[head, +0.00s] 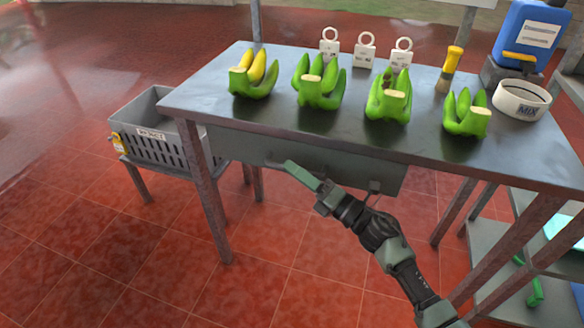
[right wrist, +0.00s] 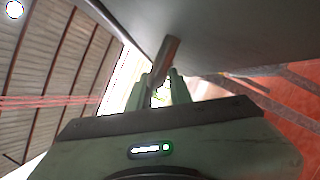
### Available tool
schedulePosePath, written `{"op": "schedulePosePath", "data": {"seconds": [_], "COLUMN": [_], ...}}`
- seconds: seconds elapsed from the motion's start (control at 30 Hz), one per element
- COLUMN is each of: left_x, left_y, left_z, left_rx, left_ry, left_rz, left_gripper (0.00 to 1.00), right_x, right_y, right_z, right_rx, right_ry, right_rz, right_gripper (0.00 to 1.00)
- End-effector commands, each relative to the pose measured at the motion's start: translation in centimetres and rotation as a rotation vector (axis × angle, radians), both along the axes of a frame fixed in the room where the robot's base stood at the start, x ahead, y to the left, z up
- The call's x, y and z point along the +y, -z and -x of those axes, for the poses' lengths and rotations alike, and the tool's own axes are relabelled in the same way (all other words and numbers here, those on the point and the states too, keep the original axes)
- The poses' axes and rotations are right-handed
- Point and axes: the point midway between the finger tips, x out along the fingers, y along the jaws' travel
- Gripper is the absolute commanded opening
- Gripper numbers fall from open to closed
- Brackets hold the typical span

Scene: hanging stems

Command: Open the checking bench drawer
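The checking bench (head: 225,98) has a grey drawer (head: 385,172) under its top, and its front looks closed. A handle with a small bracket (head: 375,186) sits on the drawer front; my right gripper hides part of it. My right gripper (head: 303,175) is at the drawer front, left of that bracket. In the right wrist view, a grey handle bar (right wrist: 167,58) runs down between the two green fingers (right wrist: 160,92). The fingers stand apart with a bright gap beside the bar, and I see no firm grip. My left gripper is out of view.
Several banana bunches (head: 318,90) stand on the bench top, with white ring tags (head: 364,50), a yellow-handled tool (head: 452,62), a white tape roll (head: 521,100) and a blue container (head: 530,38). A grey crate (head: 165,145) stands at left. The floor before the drawer is clear.

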Motion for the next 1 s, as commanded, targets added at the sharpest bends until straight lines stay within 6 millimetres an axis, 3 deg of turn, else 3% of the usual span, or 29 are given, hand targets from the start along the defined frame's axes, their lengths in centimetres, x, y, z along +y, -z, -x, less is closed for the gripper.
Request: {"op": "schedulePosePath", "data": {"seconds": [0.4, 0.5, 1.0], "left_x": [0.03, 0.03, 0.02], "left_y": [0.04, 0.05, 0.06], "left_z": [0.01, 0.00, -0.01], "left_rx": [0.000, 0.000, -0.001], "left_ry": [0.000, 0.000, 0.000], "left_rz": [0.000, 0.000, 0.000], "left_gripper": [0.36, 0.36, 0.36], "right_x": [0.96, 0.96, 0.93], "right_y": [-0.24, -0.24, -0.20], "right_z": [-0.77, -0.76, -0.75], "right_rx": [0.001, 0.001, 0.002], "right_ry": [0.001, 0.001, 0.002], "right_rz": [0.001, 0.001, 0.000], "right_gripper": [0.20, 0.00, 0.00]}}
